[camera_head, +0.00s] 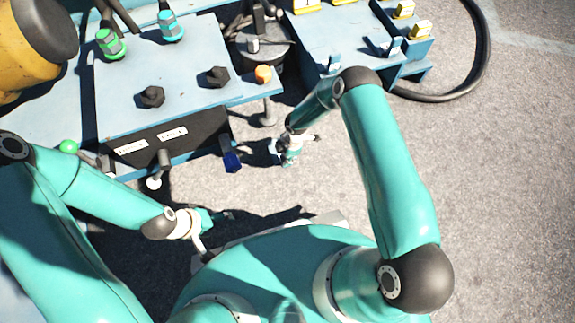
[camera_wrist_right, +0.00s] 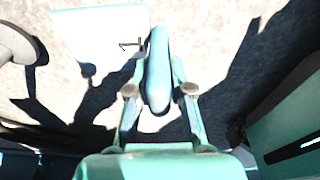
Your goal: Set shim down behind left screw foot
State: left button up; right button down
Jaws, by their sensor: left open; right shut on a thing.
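My right gripper (camera_head: 292,150) is beside the front right corner of the blue machine, low over the ground. In the right wrist view its two fingers (camera_wrist_right: 160,90) are closed about a rounded teal bar (camera_wrist_right: 158,70). A pale flat plate, apparently the shim (camera_wrist_right: 100,35), adjoins the bar at its left; how they join is unclear. A round grey screw foot (camera_wrist_right: 14,44) is at the left of that view. In the head view one screw foot (camera_head: 153,183) is under the machine's front, another (camera_head: 267,120) under its right corner. My left gripper (camera_head: 214,234) is open and empty.
The blue machine's top (camera_head: 190,65) carries black knobs and green and teal connectors. A blue rack (camera_head: 350,45) stands at the upper right, with a black hose (camera_head: 470,85) curving beside it. Concrete ground (camera_head: 500,200) on the right is clear.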

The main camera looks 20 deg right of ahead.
jog(key=shift+f+b, duration=0.95)
jog(key=shift+f, duration=1.85)
jog(key=shift+f, duration=0.1)
jog(key=c, duration=1.1)
grip_release()
jog(key=shift+o, duration=0.2)
